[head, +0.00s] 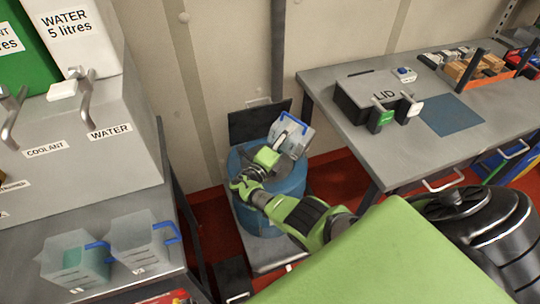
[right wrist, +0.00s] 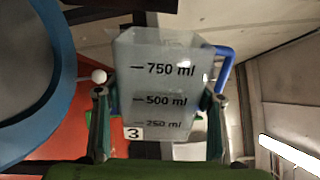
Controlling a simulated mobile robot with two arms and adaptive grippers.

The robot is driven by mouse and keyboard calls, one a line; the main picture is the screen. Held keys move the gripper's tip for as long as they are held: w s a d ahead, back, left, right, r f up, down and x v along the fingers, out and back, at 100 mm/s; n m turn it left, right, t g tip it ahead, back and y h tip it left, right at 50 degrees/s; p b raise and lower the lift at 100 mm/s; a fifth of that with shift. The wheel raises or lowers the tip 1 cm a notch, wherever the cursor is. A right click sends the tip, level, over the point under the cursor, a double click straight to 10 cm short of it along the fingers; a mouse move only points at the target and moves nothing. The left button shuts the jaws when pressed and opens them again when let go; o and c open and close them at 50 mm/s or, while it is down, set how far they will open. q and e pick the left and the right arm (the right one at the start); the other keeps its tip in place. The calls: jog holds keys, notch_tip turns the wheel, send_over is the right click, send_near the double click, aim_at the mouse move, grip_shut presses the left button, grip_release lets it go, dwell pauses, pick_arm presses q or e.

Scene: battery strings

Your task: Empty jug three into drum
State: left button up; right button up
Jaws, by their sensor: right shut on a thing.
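Jug three (head: 297,137) is a clear, graduated jug with a blue handle, held tilted over the blue drum (head: 290,182) in the head view. In the right wrist view the jug (right wrist: 165,75) shows its "3" tag and ml marks, and I cannot make out liquid in it. My right gripper (head: 281,142) is shut on the jug; in the right wrist view its fingers (right wrist: 158,98) press both sides. The drum's rim (right wrist: 66,70) shows at the left there. My forearm and gripper hide part of the drum top. My left gripper is not in view.
Two more jugs stand on the left bench, one (head: 75,262) with greenish liquid, the other (head: 140,240) clear. Coolant and water dispensers with taps (head: 85,100) are above them.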

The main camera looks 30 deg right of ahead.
jog(key=shift+r, duration=0.15)
jog(key=shift+w+r+n+p, duration=0.2)
jog(key=shift+r+n+p, duration=0.1)
jog(key=shift+n, duration=0.1)
jog(key=shift+w+a+n, duration=0.15)
jog(key=shift+n, duration=0.25)
jog(key=shift+r, duration=0.1)
dwell(0.6)
jog(key=shift+w+a+r+n+p, duration=0.15)
jog(key=shift+w+r+n+p, duration=0.15)
jog(key=shift+n, duration=0.4)
dwell(1.5)
dwell(0.3)
